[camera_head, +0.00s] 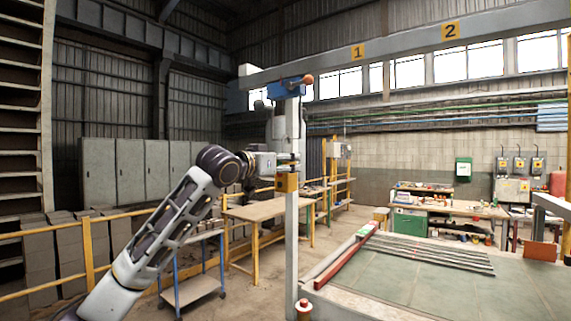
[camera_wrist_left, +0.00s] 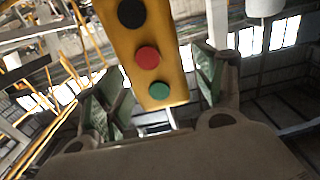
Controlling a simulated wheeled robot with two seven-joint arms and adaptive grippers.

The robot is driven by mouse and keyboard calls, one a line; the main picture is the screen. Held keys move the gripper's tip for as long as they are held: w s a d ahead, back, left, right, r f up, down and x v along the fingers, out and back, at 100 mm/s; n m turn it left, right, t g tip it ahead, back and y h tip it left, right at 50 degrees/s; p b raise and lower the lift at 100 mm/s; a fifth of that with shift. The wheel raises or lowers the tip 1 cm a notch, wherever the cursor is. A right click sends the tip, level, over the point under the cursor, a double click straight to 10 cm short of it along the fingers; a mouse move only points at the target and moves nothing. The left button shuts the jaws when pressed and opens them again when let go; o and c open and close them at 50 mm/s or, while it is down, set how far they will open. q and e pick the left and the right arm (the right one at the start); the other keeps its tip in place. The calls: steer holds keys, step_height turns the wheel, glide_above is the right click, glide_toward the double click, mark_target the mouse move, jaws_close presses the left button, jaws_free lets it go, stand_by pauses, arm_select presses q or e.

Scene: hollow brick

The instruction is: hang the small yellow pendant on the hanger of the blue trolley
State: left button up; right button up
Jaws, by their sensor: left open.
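The small yellow pendant (camera_head: 287,183) shows as a little yellow box in front of the grey upright post, just below my left gripper (camera_head: 291,159). In the left wrist view the pendant (camera_wrist_left: 148,55) is large, with black, red and green buttons. My left gripper (camera_wrist_left: 160,95) is open there, its green-padded fingers apart on either side of the pendant's near end. I cannot tell what bears the pendant. The blue trolley (camera_head: 288,89), with an orange knob, is high up by the overhead beam. Its hanger is too small to make out. My right gripper is not in view.
The grey upright post (camera_head: 292,235) stands close by my left gripper. A wooden workbench (camera_head: 262,209) and a small blue-legged cart (camera_head: 190,290) stand behind and left. Long bars lie on a green-topped platform (camera_head: 400,285) at the right. Yellow railing (camera_head: 88,250) runs at the left.

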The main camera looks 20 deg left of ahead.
arm_select(q)
steer(key=v, duration=1)
steer(key=shift+s, duration=0.3)
steer(key=shift+a, duration=0.15)
